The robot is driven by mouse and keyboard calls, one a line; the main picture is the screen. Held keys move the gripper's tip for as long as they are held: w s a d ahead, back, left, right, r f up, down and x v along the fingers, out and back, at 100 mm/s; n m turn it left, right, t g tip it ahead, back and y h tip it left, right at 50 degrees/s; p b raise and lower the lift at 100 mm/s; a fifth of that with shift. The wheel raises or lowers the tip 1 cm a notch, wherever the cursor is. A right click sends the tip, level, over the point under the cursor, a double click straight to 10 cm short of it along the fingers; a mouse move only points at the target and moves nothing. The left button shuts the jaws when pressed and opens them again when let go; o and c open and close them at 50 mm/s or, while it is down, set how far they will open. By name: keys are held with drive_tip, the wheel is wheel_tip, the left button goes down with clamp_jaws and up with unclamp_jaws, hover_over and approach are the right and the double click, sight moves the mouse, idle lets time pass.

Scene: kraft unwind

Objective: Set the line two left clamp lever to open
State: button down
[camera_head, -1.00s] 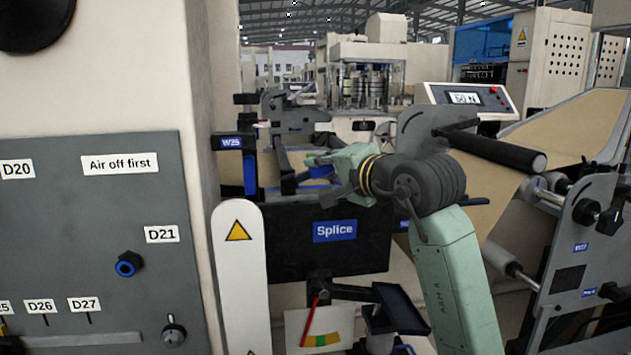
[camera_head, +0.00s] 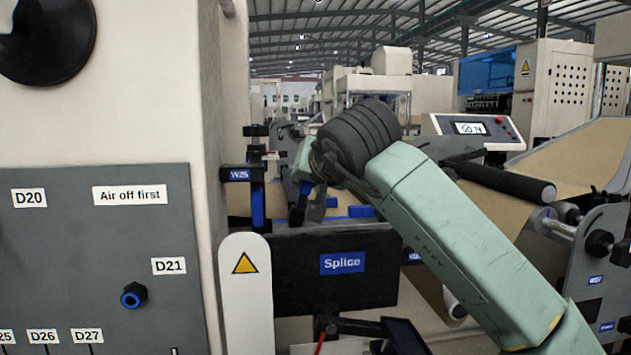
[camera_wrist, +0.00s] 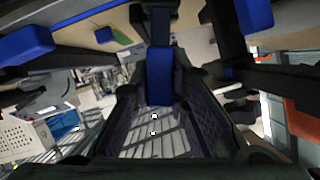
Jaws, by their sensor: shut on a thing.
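My gripper (camera_head: 308,206) reaches beyond the black Splice panel (camera_head: 300,290), beside the W25 post, its fingers dark and partly hidden by my wrist. In the wrist view, the two fingers of my gripper (camera_wrist: 158,100) lie on either side of a blue lever handle (camera_wrist: 158,75) and are shut on it. The handle runs up to a dark arm at the top of the picture. Which line the lever belongs to cannot be read there, and its open or closed position is unclear.
A blue-and-black post (camera_head: 257,205) with a W25 label (camera_head: 240,174) stands left of my gripper. A white warning-sign guard (camera_head: 245,310) stands in front. Another blue part (camera_wrist: 25,42) is at the wrist view's left. A black roller (camera_head: 500,181) lies at right.

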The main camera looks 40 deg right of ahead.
drive_tip(key=shift+w+a+n+g+h, duration=0.2)
drive_tip(key=shift+a+n+g+h, duration=0.15)
drive_tip(key=shift+n, duration=0.25)
drive_tip(key=shift+a, duration=0.1)
drive_tip(key=c, duration=1.8)
unclamp_jaws()
drive_tip(key=shift+r, duration=0.1)
drive_tip(key=v, duration=1.2)
